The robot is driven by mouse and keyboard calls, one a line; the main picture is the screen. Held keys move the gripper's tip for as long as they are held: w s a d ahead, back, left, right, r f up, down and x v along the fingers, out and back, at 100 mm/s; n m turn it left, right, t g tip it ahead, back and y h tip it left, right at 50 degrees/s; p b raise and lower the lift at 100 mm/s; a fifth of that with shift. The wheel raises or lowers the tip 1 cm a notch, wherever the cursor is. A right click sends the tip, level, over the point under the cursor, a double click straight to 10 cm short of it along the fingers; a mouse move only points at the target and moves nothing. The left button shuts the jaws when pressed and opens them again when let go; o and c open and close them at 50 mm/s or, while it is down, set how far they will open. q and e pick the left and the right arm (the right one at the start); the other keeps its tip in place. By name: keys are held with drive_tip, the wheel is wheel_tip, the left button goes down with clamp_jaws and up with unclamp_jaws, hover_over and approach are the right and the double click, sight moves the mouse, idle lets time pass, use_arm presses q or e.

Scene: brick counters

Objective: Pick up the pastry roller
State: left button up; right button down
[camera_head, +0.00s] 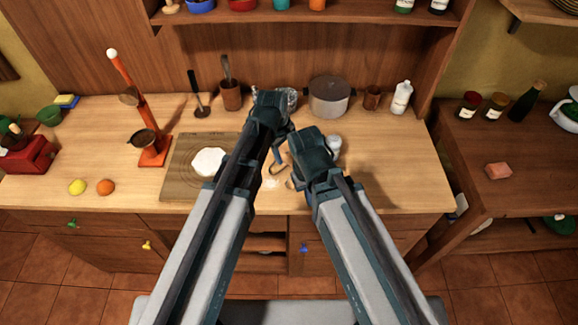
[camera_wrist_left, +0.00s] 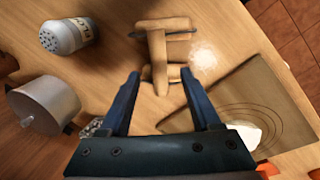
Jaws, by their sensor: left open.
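The pastry roller (camera_wrist_left: 158,48) is a light wooden tool with a short roller at each end of its handle. It lies on the wooden counter in the left wrist view. My left gripper (camera_wrist_left: 160,76) is open, its fingers on either side of the roller's near end in that picture; I cannot tell whether they touch it. In the head view my left gripper (camera_head: 272,120) hangs over the middle of the counter, and the arms mostly hide the roller. My right gripper (camera_head: 312,150) is close beside it on the right; its fingers are hidden.
A pastry board (camera_head: 180,188) with white dough (camera_head: 208,161) lies left of the roller. A flour shaker (camera_wrist_left: 66,36) and a pot (camera_head: 328,98) stand near it. A red stand (camera_head: 154,150), lemon (camera_head: 77,186) and orange (camera_head: 105,187) are farther left. The counter's right front is clear.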

sight(289, 159)
use_arm(q)
drive_tip(key=shift+w+d+f+b, duration=0.1)
drive_tip(key=shift+d+f+b, duration=0.1)
drive_tip(key=shift+f+b, duration=0.55)
drive_tip(key=shift+w+d+f+b, duration=0.15)
drive_tip(key=shift+f+b, duration=0.25)
drive_tip(key=shift+f, duration=0.5)
drive_tip(key=shift+s+f, duration=0.1)
drive_tip(key=shift+f, duration=0.1)
clamp_jaws()
